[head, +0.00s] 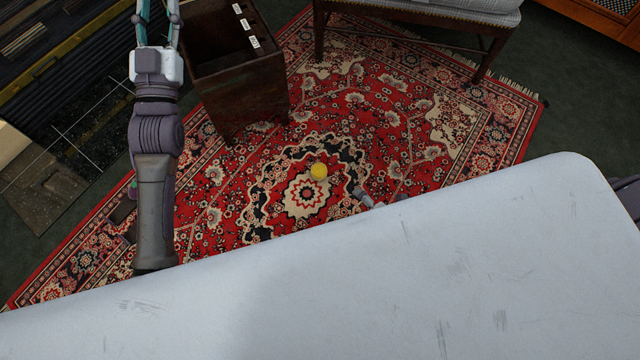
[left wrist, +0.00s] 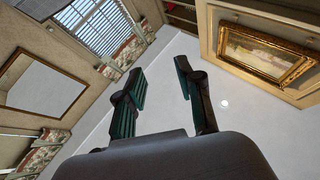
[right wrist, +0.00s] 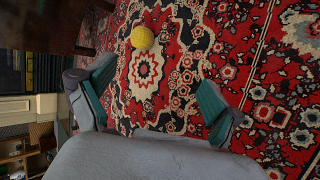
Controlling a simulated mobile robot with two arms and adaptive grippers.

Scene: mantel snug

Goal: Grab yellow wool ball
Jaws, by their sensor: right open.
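The yellow wool ball (head: 319,171) lies on the patterned red rug, near its central medallion. In the right wrist view the ball (right wrist: 142,37) is beyond my right gripper (right wrist: 158,80), between the lines of its fingers and apart from both. That gripper is open and empty, pointing at the rug. In the head view only a small grey part of my right arm shows, just right of and below the ball. My left gripper (head: 158,10) is raised at the top left, far from the ball. In the left wrist view its fingers (left wrist: 162,82) are apart and empty.
A dark wooden box (head: 240,95) with labelled compartments stands left of the ball. An upholstered wooden seat (head: 415,20) stands at the back. The red rug (head: 400,120) is clear around the ball. A fireplace hearth (head: 50,185) lies at the far left.

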